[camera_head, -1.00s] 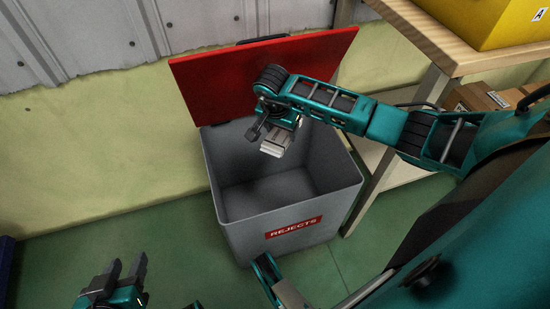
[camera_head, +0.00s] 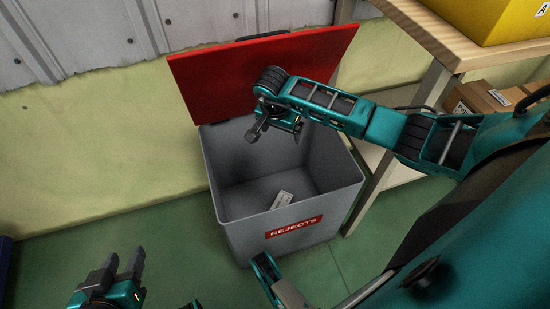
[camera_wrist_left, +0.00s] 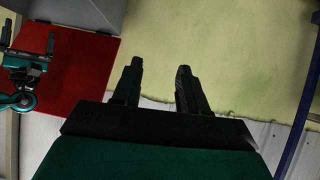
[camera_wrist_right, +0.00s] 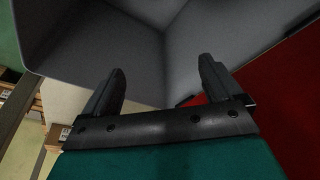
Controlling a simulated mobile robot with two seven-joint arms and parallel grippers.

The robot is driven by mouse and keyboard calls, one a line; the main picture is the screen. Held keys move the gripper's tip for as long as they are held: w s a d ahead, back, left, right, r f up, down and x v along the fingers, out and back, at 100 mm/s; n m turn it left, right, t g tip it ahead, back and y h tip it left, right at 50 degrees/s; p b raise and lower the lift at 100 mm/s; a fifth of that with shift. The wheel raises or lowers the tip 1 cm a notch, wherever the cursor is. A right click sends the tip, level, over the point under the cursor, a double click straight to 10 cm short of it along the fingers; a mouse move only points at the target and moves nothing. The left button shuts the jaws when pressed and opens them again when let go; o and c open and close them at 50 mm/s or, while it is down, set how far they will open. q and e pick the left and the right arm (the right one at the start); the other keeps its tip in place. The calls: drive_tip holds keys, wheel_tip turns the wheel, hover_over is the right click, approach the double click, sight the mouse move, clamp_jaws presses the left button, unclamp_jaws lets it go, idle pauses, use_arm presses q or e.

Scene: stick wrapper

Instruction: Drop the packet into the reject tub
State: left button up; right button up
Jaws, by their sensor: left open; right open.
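The grey reject tub (camera_head: 291,227) stands on the floor with a red "REJECTS" label on its front. Its red lid (camera_head: 225,83) is raised at the back. The small pale packet (camera_head: 282,199) lies inside, low in the tub toward the front. My right gripper (camera_head: 276,132) is above the tub's opening, open and empty. It shows open over the tub's grey inside in the right wrist view (camera_wrist_right: 162,85). My left gripper (camera_head: 122,268) is open and empty, low at the left, apart from the tub. It is also open in the left wrist view (camera_wrist_left: 157,80).
A wooden-topped table (camera_head: 420,32) with a yellow bin (camera_head: 490,20) stands at the right. Cardboard boxes (camera_head: 482,97) sit on its lower shelf. A wall runs behind the tub.

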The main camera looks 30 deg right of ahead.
use_arm(q)
drive_tip(key=r+p, duration=0.1)
drive_tip(key=p, duration=0.1)
drive_tip(key=a+r+p, duration=0.1)
drive_tip(key=p, duration=0.1)
drive_tip(key=shift+s+a+y, duration=0.15)
drive_tip(key=shift+s+y, duration=0.15)
drive_tip(key=shift+y, duration=0.1)
use_arm(e)
drive_tip(key=v, duration=1.3)
use_arm(q)
drive_tip(key=shift+f, duration=0.1)
